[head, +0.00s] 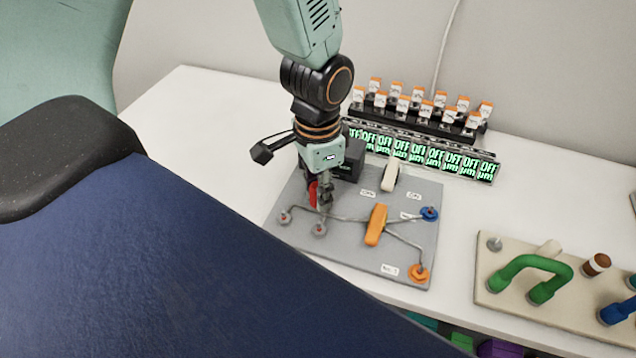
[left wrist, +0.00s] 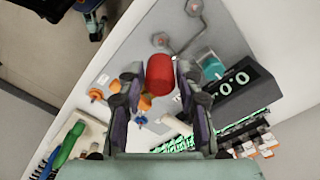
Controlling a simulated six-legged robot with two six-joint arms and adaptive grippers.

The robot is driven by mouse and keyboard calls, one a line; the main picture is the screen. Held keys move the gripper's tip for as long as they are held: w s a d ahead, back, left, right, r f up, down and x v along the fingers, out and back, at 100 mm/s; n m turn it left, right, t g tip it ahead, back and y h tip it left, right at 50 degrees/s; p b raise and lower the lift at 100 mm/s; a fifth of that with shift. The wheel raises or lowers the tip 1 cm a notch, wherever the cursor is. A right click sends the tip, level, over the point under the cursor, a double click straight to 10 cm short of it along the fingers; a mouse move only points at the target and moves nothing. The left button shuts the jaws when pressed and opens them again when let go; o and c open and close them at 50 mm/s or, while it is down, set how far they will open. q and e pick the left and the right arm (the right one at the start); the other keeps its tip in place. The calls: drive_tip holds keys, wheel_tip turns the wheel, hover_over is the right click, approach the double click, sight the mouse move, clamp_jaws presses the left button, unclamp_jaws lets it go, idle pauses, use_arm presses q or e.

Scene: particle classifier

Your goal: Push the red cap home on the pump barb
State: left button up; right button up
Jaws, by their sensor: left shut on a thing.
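My left gripper (head: 322,198) is over the upper left part of the grey panel (head: 345,252), fingers pointing down. It is shut on the red cap (head: 312,194). In the left wrist view the red cap (left wrist: 159,73) sits between the two fingertips. A dark box with a "0.0" display (left wrist: 240,82), which looks like the pump, stands beside the gripper; it shows partly behind the arm in the head view (head: 350,165). A teal cylinder (left wrist: 212,67) is at its edge, apart from the cap. I cannot clearly make out the barb. My right gripper is not in view.
The panel carries an orange handle (head: 376,225), a white handle (head: 390,174), a blue fitting (head: 429,214) and an orange fitting (head: 418,273). A beige board (head: 530,310) is at right.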

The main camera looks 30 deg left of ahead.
use_arm(q)
drive_tip(key=shift+d+f, duration=0.1)
drive_tip(key=shift+d, duration=0.1)
drive_tip(key=f, duration=0.1)
drive_tip(key=b, duration=0.1)
drive_tip(key=f, duration=0.1)
drive_tip(key=shift+w+a+f+b, duration=0.15)
drive_tip(key=shift+w+f+b, duration=0.1)
drive_tip(key=shift+f+b, duration=0.1)
drive_tip(key=shift+a+f, duration=0.15)
drive_tip(key=shift+f, duration=0.25)
drive_tip(key=shift+f+b, duration=0.35)
drive_tip(key=shift+b, duration=0.1)
drive_tip(key=shift+s+d+f+b, duration=0.15)
drive_tip(key=shift+d+f+b, duration=0.2)
drive_tip(key=shift+f, duration=0.2)
drive_tip(key=shift+a+f, duration=0.25)
drive_tip(key=shift+d+r, duration=0.15)
drive_tip(key=shift+a, duration=0.2)
